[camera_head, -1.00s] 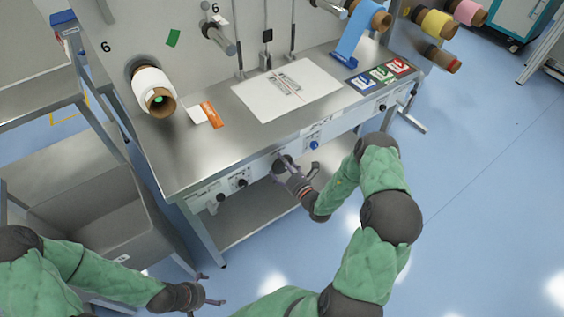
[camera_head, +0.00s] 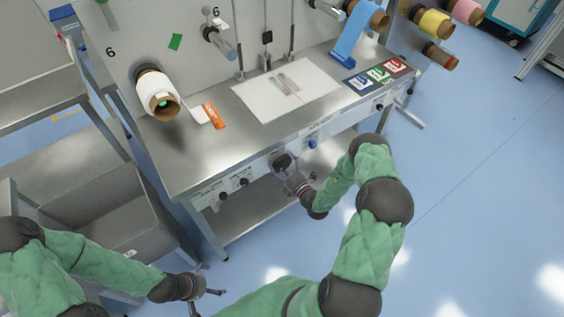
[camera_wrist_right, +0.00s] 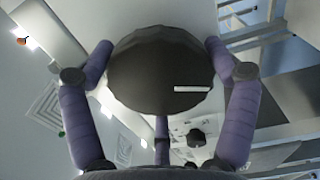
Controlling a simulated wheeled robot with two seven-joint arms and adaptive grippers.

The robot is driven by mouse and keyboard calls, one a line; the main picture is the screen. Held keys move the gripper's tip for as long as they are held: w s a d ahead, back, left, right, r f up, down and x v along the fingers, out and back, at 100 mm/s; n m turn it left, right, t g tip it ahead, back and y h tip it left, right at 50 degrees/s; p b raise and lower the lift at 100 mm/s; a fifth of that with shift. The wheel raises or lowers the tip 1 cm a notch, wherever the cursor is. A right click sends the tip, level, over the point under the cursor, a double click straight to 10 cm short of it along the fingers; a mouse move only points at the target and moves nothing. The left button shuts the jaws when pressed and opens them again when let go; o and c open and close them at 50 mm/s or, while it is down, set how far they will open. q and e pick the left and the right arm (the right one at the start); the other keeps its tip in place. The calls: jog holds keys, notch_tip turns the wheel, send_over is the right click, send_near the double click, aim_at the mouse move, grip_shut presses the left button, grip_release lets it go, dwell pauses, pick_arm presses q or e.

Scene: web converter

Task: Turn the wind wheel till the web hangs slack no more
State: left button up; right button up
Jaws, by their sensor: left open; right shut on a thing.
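The wind wheel (camera_head: 281,161) is a dark round knob on the white front panel of the bench. In the right wrist view the wheel (camera_wrist_right: 160,70) fills the middle and has a white mark at its right side. My right gripper (camera_head: 285,168) is shut on it, with purple fingers (camera_wrist_right: 163,85) around its rim. My left gripper (camera_head: 208,282) is open and empty, low over the floor beside the grey bin. A white roll (camera_head: 153,88) on a brown core sits at the bench's left. I cannot tell how taut the web is.
Smaller black knobs (camera_head: 244,182) and a blue button (camera_head: 312,145) sit on the same panel. A white sheet (camera_head: 262,104) and coloured cards (camera_head: 381,74) lie on the bench top. A grey bin (camera_head: 120,222) stands left; blue floor is clear at right.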

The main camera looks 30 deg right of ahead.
jog(key=m, duration=0.2)
jog(key=a+m+p, duration=0.1)
jog(key=shift+s+a+f+m, duration=0.1)
jog(key=shift+s+f+m, duration=0.2)
jog(key=shift+m, duration=0.1)
jog(key=shift+w, duration=0.1)
jog(key=o, duration=0.9)
jog(key=shift+a, duration=0.1)
jog(key=shift+o, duration=0.2)
jog(key=shift+s, duration=0.3)
jog(key=s+d, duration=0.1)
jog(key=s, duration=1)
jog(key=shift+d+r, duration=0.25)
jog(key=shift+d, duration=0.05)
